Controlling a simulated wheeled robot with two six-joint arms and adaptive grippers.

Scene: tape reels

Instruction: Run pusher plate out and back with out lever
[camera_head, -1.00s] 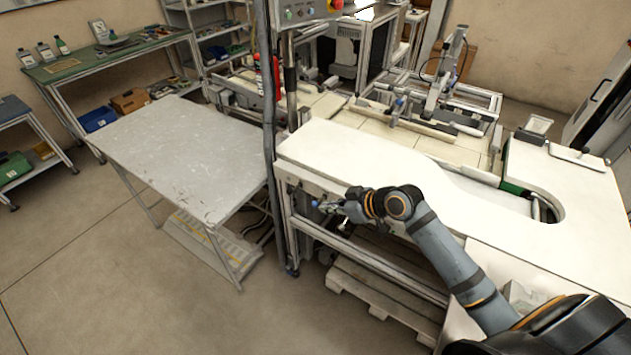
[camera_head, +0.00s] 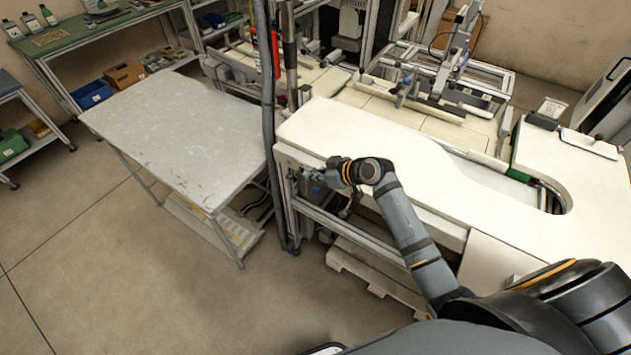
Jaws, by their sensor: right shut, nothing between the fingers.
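My right gripper (camera_head: 314,178) is shut at the front left end of the white-topped machine bench (camera_head: 410,157), just below its top edge. It is close to the small control panel (camera_head: 287,168) on the bench's front face. The out lever is too small and too covered by the gripper to make out, so I cannot tell whether the fingers touch it. A pusher plate cannot be told for sure among the slides and bars of the mechanism (camera_head: 430,103) at the back of the bench. My left gripper is not in view.
A grey metal table (camera_head: 185,135) stands left of the bench. A vertical post with a dark cable (camera_head: 266,120) stands between them. A wooden pallet (camera_head: 365,268) lies under the bench. The floor at front left is clear.

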